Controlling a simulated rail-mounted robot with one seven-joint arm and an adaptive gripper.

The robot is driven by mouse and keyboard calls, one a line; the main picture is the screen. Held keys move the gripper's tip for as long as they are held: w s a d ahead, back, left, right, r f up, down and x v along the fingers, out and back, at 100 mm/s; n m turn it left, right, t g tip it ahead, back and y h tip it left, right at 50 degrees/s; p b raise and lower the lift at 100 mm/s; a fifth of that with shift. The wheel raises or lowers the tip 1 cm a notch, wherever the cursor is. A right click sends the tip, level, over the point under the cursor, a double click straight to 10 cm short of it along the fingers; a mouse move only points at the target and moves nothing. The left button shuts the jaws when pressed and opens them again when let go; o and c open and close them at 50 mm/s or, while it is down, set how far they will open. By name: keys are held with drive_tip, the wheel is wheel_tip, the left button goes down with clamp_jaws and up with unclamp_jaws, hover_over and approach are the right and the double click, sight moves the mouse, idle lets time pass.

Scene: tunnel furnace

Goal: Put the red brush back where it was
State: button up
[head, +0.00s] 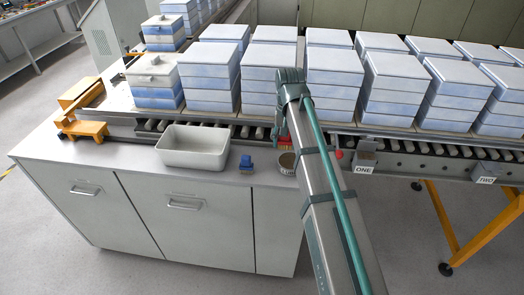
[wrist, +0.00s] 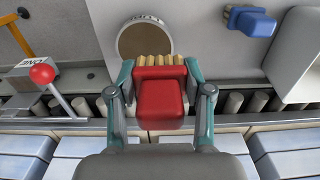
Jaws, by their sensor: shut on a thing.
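The red brush (wrist: 160,92) sits between the two fingers of my gripper (wrist: 160,70) in the wrist view, with its pale bristles pointing away from the palm. My gripper is shut on it. In the head view a bit of the red brush (head: 283,142) shows beside my arm, which hides most of the gripper. A round brown-topped spot (wrist: 145,40) with a small label lies just beyond the bristles; it also shows in the head view (head: 287,159). I cannot tell whether the bristles touch it. The blue brush (head: 246,164) stands to its left in the head view.
A white empty tray (head: 193,147) stands on the cabinet top left of the blue brush. Behind runs a roller conveyor (head: 248,131) with stacks of blue-and-white boxes (head: 210,78). A lever with a red knob (wrist: 42,74) stands near my gripper. Bare counter lies around the tray.

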drive_tip(key=w+a+f+p, duration=0.1)
drive_tip(key=w+a, duration=0.2)
drive_tip(key=p, duration=0.2)
hover_over(264, 158)
wheel_tip(264, 158, down, 6)
drive_tip(key=shift+w+d+f, duration=0.1)
drive_tip(key=shift+w+f, duration=0.05)
drive_tip(key=shift+f, duration=1.75)
drive_tip(key=shift+f, duration=0.15)
drive_tip(key=o, duration=1.1)
wheel_tip(264, 158, up, 12)
drive_tip(key=b, duration=0.2)
drive_tip(key=shift+r, duration=0.2)
